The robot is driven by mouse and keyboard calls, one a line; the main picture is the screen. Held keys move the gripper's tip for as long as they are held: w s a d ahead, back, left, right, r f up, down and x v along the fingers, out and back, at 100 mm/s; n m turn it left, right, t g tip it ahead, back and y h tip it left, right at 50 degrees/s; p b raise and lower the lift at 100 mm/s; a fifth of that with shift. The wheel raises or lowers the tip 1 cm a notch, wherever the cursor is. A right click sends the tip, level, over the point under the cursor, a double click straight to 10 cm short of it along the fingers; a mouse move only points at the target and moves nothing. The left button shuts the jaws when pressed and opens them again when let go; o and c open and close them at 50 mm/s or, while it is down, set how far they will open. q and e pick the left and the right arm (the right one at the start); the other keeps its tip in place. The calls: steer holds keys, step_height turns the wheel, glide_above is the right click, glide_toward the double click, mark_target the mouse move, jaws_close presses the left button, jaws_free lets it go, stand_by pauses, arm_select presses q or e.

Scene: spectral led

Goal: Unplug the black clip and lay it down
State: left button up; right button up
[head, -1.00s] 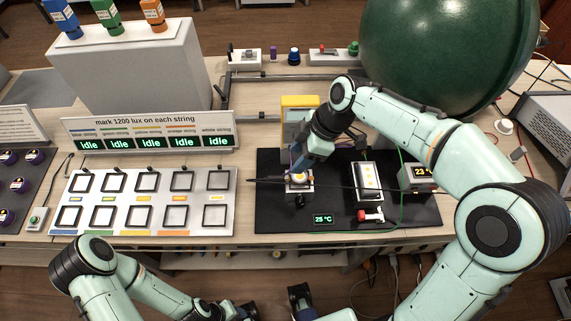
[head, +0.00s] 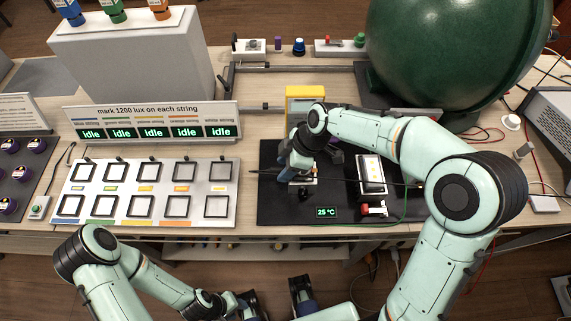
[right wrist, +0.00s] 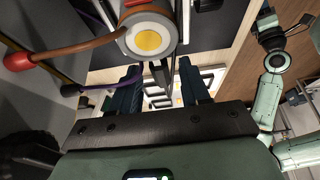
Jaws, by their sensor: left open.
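My right gripper (head: 288,170) is low over a small fixture (head: 304,181) on the black mat. In the right wrist view its two dark blue fingers (right wrist: 160,85) stand apart. A slim dark piece (right wrist: 161,74), perhaps the black clip, shows between them; I see no clear contact. The fixture's round grey head with a yellow disc (right wrist: 148,41) is just beyond. A small black part (head: 304,191) shows at the fixture's front in the head view. My left gripper (head: 248,304) is open and empty, low in front of the table.
A white power box (head: 371,172) with a red switch stands right of the fixture. A yellow meter (head: 303,92) is behind and a large green sphere (head: 455,50) fills the back right. A tray of square frames (head: 148,190) lies left. Thin cables cross the black mat (head: 275,212).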

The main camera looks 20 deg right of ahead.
mark_target(271, 169)
jaws_close()
steer(key=shift+a, duration=0.2)
steer(key=shift+w+a, duration=0.2)
steer(key=shift+a, duration=0.35)
steer(key=shift+w+a, duration=0.2)
steer(key=shift+a, duration=0.35)
steer(key=shift+a, duration=0.25)
steer(key=shift+w+a, duration=0.15)
steer(key=shift+a, duration=0.3)
